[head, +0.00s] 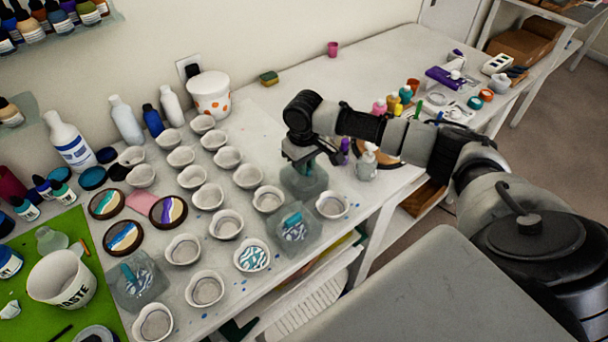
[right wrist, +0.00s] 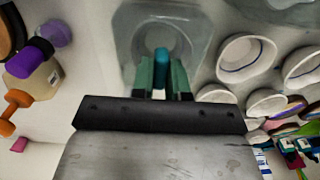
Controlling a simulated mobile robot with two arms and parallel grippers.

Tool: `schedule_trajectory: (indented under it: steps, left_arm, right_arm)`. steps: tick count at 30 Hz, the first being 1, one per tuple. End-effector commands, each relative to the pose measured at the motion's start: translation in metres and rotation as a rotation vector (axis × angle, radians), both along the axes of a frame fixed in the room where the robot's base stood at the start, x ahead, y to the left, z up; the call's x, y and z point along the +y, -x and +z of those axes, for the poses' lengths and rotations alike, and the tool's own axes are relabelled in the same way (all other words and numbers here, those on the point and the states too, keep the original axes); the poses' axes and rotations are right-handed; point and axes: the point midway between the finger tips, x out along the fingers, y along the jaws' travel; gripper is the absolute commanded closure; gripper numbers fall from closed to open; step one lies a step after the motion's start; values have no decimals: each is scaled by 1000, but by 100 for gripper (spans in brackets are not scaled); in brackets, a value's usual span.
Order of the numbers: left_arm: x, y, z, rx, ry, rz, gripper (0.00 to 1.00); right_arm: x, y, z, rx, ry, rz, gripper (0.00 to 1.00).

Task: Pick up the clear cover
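A clear cover (head: 303,184) with a teal handle is under my right gripper (head: 312,158), near the table's right edge. In the right wrist view, the clear cover (right wrist: 137,38) lies beyond the green fingers of my right gripper (right wrist: 161,70). The fingers stand close on both sides of the teal handle, with almost no gap, and look shut on it. I cannot tell whether the cover touches the table. Similar clear covers with teal handles stand at the table's front (head: 294,232) and at the front left (head: 138,284). My left gripper is not in view.
Several white cups (head: 227,224) crowd the table left of the gripper. One cup (head: 332,205) stands close to its right. Small bottles (head: 367,163) stand beyond it on the right. A white bucket (head: 210,96) is at the back, and a waste cup (head: 62,280) is on a green mat.

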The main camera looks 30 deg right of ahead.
Motion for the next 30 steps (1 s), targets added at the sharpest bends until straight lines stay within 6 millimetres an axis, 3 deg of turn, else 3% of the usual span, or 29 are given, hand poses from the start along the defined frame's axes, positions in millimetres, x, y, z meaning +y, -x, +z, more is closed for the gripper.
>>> schedule_trajectory:
  steps: [14, 22, 30]
  left_arm:
    - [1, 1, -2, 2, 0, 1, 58]
    - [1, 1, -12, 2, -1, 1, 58]
    - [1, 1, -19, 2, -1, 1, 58]
  right_arm:
    - [0, 0, 5, -1, -1, -1, 100]
    - [0, -1, 39, -5, -1, -1, 100]
    - [-8, 47, 67, -1, 3, 1, 100]
